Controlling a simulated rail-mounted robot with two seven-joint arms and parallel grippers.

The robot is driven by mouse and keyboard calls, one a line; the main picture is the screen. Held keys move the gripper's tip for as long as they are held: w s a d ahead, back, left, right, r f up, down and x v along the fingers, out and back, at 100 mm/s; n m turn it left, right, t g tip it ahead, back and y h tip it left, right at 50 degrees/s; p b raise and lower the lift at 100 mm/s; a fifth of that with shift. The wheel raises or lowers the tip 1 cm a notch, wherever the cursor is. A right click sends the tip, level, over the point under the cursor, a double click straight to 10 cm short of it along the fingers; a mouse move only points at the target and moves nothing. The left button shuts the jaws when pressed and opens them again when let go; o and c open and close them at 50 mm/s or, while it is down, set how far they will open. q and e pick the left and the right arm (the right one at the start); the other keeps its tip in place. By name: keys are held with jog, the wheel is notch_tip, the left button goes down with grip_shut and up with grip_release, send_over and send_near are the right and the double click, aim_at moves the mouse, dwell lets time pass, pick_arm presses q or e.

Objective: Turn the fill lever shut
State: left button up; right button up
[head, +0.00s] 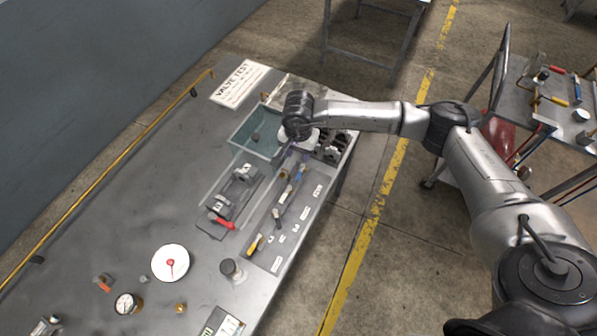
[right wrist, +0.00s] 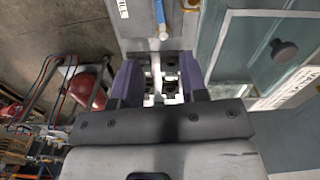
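I cannot tell for sure which part is the fill lever. A red-handled lever (head: 222,221) sits on a grey fixture on the bench, and a white dial (head: 163,272) with a red handle stands nearer the front. In the right wrist view a blue-handled part (right wrist: 165,20) lies beside a partly cut label (right wrist: 123,8). My right gripper (right wrist: 158,88) is open above several black blocks (right wrist: 171,66), with a pale upright part between its fingers. I cannot tell whether it touches anything. In the head view my wrist hides its fingertips. My left gripper is out of view.
A green-floored tray (head: 243,127) lies beside my right wrist and holds a dark knob (right wrist: 284,51). Several handled tools (head: 256,244) lie along the bench's right edge. A gauge (head: 125,303) stands near the front. A tool cart (head: 560,105) is at the right, across the aisle.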

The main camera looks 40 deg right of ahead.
aim_at(299, 175)
notch_tip(299, 175, down, 12)
jog(key=shift+f, duration=0.1)
dwell(0.4)
jog(key=shift+c, duration=0.5)
grip_shut()
